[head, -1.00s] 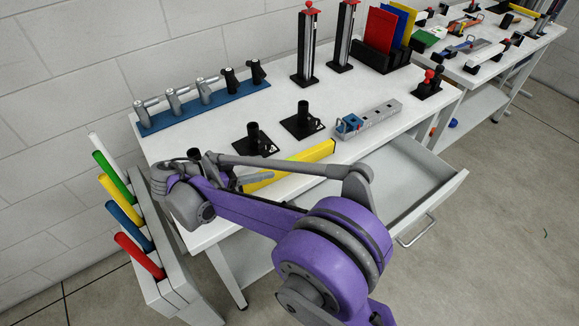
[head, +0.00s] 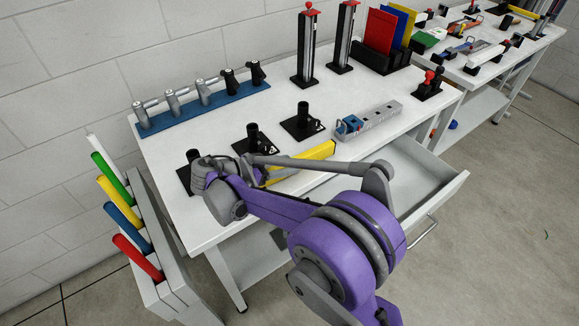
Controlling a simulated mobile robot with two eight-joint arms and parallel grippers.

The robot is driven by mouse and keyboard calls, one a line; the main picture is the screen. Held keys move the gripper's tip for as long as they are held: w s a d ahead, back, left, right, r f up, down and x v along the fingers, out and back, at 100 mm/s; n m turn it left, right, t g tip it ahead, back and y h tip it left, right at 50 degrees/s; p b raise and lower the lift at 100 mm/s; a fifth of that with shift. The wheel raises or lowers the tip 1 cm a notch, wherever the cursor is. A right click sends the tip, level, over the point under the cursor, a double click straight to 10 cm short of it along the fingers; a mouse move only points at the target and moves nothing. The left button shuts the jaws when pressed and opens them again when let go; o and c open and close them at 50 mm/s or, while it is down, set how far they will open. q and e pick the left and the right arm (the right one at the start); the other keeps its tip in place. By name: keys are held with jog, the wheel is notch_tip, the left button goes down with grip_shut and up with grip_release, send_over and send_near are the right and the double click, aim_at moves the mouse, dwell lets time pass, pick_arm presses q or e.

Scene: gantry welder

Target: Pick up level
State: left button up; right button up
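The level, a yellow bar (head: 312,158), lies on the near part of the white table top. Its right end shows, and its left part is hidden behind my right arm. My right arm comes in from the lower right and reaches over the table's front edge, with its grey wrist to the left of the level. My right gripper is mostly hidden behind the forearm, close to the level's left part. I cannot tell if it touches the level or how its fingers stand. My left gripper is not in view.
Black stands (head: 302,122) and a grey block with a blue part (head: 369,119) stand behind the level. A blue rack of clamps (head: 205,103) lies at the back. An open drawer (head: 440,190) juts out at right. A rack of coloured tubes (head: 160,270) stands at left.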

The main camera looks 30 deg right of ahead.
grip_shut()
